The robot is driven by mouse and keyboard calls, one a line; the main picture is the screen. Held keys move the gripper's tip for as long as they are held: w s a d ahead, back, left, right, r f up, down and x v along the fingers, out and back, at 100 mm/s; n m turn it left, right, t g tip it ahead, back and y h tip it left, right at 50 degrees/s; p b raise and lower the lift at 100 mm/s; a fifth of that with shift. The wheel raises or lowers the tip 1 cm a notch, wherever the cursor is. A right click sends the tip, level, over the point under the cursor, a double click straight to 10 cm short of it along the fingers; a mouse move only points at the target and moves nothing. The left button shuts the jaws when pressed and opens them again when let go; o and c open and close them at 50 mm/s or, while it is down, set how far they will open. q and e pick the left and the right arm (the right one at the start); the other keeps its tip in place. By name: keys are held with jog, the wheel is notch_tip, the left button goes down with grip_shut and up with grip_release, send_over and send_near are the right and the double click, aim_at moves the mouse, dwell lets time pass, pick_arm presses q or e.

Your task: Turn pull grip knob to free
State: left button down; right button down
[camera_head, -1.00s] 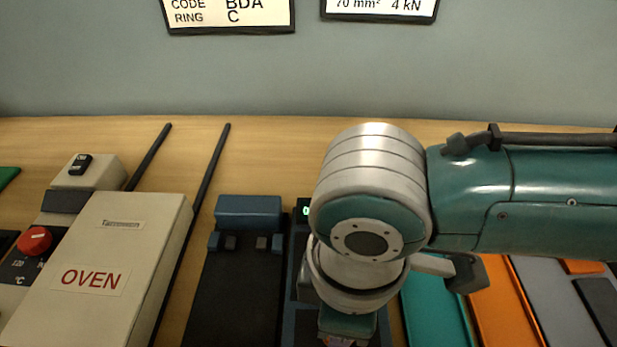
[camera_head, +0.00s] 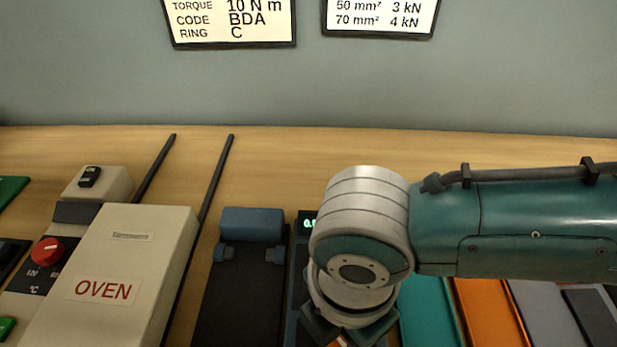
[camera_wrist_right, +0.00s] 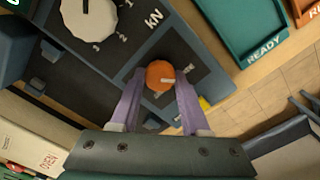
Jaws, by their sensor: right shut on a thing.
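The orange round knob (camera_wrist_right: 160,72) with a pale pointer mark sits on a dark panel in the right wrist view. I take it to be the pull grip knob. My right gripper (camera_wrist_right: 158,82) is shut on it, with one purple finger on each side. Lettering beside the knob is partly hidden and too small to read. In the head view my right wrist (camera_head: 362,255) covers the knob and most of its device. My left gripper is in neither view.
A white dial (camera_wrist_right: 90,17) marked kN is on the same device. A teal READY tray (camera_wrist_right: 245,35) lies beside it. In the head view, an OVEN box (camera_head: 120,265) with a red knob (camera_head: 47,250) stands left. An orange tray (camera_head: 490,310) lies right.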

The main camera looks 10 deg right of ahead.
jog(key=shift+n, duration=0.7)
jog(key=shift+c, duration=1.9)
grip_release()
jog(key=shift+r, duration=0.1)
notch_tip(320, 180, up, 10)
jog(key=p, duration=0.1)
jog(key=shift+p, duration=0.4)
jog(key=shift+a, duration=0.1)
